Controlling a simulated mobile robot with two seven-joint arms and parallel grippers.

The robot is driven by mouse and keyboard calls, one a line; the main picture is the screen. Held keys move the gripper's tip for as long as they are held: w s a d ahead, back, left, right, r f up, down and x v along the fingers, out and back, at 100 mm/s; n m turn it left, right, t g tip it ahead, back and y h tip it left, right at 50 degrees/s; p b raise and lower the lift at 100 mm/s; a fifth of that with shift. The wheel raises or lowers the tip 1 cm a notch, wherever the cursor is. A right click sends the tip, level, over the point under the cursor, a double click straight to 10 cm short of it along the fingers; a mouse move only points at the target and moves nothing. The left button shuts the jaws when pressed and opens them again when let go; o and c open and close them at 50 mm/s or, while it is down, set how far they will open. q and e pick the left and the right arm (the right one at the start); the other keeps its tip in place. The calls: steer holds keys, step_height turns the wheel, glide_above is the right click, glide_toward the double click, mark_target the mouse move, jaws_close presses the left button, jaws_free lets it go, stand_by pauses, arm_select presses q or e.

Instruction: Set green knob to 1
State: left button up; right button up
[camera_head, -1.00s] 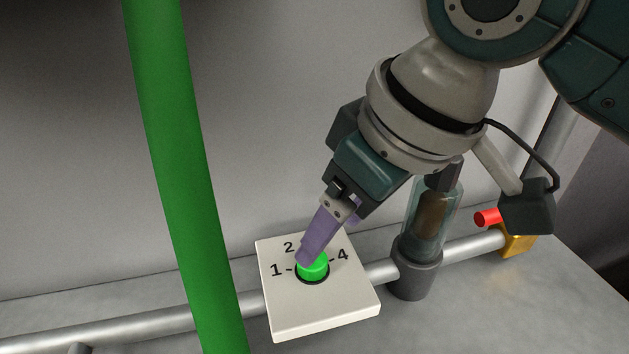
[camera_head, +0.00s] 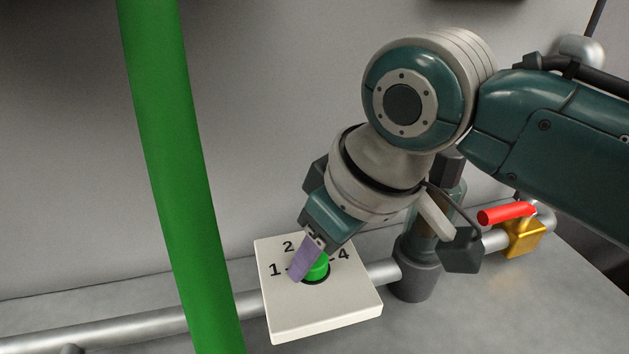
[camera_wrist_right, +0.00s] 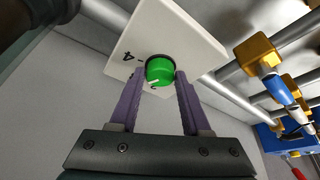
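The green knob (camera_head: 317,268) sits on a white panel (camera_head: 325,315) marked with numbers; 1, 2 and 4 show in the head view. The 3 is hidden behind my right gripper. My right gripper (camera_head: 309,268) reaches down from the upper right. One purple finger covers the knob's left side. In the right wrist view, the knob (camera_wrist_right: 160,70) lies between the two fingertips, which sit close against its sides. A short white mark on the knob shows on its side towards the 2. My left gripper is not in view.
A thick green pipe (camera_head: 175,180) stands left of the panel. A silver pipe (camera_head: 120,325) runs behind the panel. A grey cylindrical fitting (camera_head: 417,275) and a yellow valve (camera_head: 522,238) with a red handle (camera_head: 506,213) lie to the right.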

jaws_close()
steer(key=shift+n, duration=0.4)
steer(key=shift+w+n+g+y, duration=0.1)
steer(key=shift+n+g+y, duration=0.25)
steer(key=shift+n, duration=0.55)
steer(key=shift+w+d+n+g+b, duration=0.1)
steer(key=shift+n+g+b, duration=0.45)
steer(key=shift+n, duration=1.15)
steer(key=shift+o, duration=2.4)
jaws_free()
